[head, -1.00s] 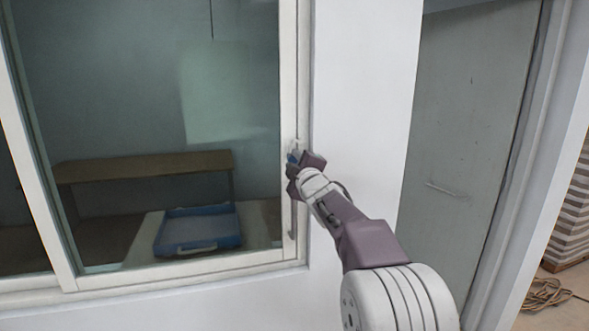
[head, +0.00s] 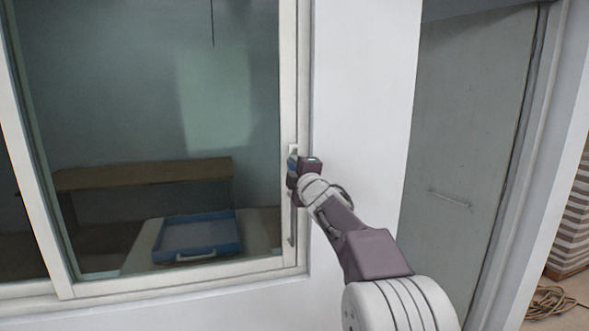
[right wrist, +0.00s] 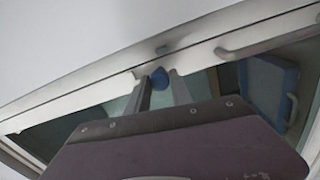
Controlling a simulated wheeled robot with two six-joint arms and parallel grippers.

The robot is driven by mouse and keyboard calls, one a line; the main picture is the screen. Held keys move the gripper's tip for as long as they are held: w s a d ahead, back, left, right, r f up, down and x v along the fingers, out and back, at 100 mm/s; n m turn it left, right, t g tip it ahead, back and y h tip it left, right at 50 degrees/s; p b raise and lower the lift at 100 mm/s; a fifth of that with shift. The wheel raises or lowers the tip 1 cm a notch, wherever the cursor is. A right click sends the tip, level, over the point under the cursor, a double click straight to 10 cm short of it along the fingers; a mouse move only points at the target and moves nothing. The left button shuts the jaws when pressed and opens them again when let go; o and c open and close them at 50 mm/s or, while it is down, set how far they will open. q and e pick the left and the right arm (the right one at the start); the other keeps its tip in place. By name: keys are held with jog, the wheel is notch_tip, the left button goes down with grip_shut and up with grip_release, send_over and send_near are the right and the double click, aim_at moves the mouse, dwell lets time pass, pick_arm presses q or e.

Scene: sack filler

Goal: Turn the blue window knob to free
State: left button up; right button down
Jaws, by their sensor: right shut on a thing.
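The blue window knob (right wrist: 159,78) sits on the white window frame, between the two fingers of my right gripper (right wrist: 160,88) in the right wrist view. The fingers are shut on the knob from both sides. In the head view my right gripper (head: 297,172) is against the right stile of the window, and only a bit of blue shows there; the knob is mostly hidden by the gripper. The knob's turned position cannot be told. My left gripper is not in view.
A handle bar (head: 293,222) runs down the window stile just below my gripper. Behind the glass are a wooden bench (head: 145,174) and a blue tray (head: 237,236). A grey door (head: 468,120) stands to the right, with cable (head: 552,303) on the floor beyond.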

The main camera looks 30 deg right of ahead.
jog(key=shift+f, duration=0.15)
jog(key=c, duration=1.1)
grip_release()
jog(key=shift+c, duration=0.2)
jog(key=shift+s, duration=0.15)
jog(key=b+v, duration=0.1)
jog(key=v, duration=0.8)
jog(key=shift+a, duration=0.1)
